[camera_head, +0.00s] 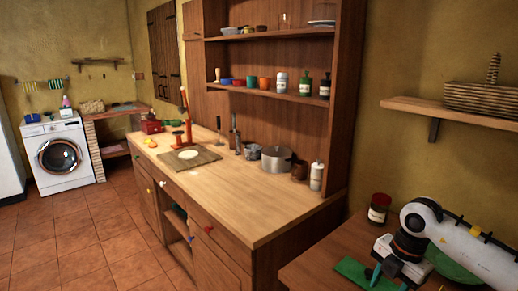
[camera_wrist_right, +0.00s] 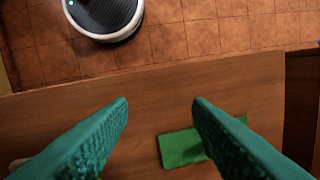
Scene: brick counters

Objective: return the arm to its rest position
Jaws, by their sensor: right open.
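My right arm (camera_head: 475,250) comes in from the right edge in the head view, bent over the near wooden counter (camera_head: 325,265). My right gripper (camera_head: 389,281) points down at that counter. In the right wrist view its two green fingers (camera_wrist_right: 161,103) are wide apart, with only bare wood seen between the tips. A flat green thing (camera_wrist_right: 178,150) lies on the counter, partly behind the right-hand finger. It also shows beside the gripper in the head view (camera_head: 352,270). My left gripper is not in view.
A dark jar with a red lid (camera_head: 379,208) stands on the near counter close to my arm. A green round thing (camera_head: 447,266) is partly hidden behind the arm. A shelf with a wicker basket (camera_head: 480,97) is above. The long counter (camera_head: 235,205) has clear wood in front.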

